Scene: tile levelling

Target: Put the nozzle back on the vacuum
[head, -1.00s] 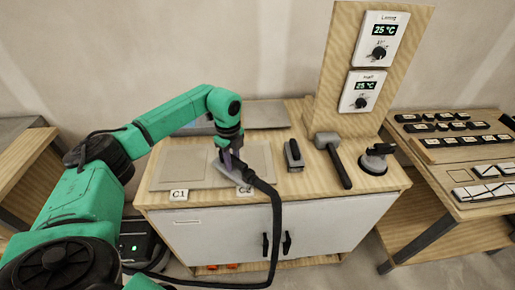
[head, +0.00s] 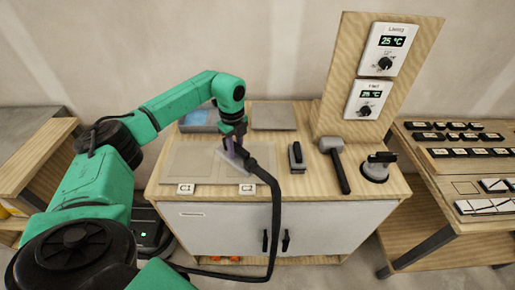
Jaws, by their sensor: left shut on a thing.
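The nozzle (head: 236,157) is purple-grey with a black hose (head: 276,215) running from it over the bench front and down to the floor. My left gripper (head: 234,143) is shut on the nozzle, over the board marked C2 (head: 262,160). I cannot tell whether the nozzle touches the board. The vacuum (head: 147,232) is a dark box on the floor left of the bench, with a small green light, partly hidden by my left arm. My right gripper is not in view.
On the bench (head: 300,190) stand a black-grey block tool (head: 297,157), a mallet (head: 336,165) and a suction cup (head: 376,167). A panel with two thermostats (head: 385,50) rises behind. A rack of tiles (head: 465,150) is at the right. The C1 board (head: 190,163) is left of C2.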

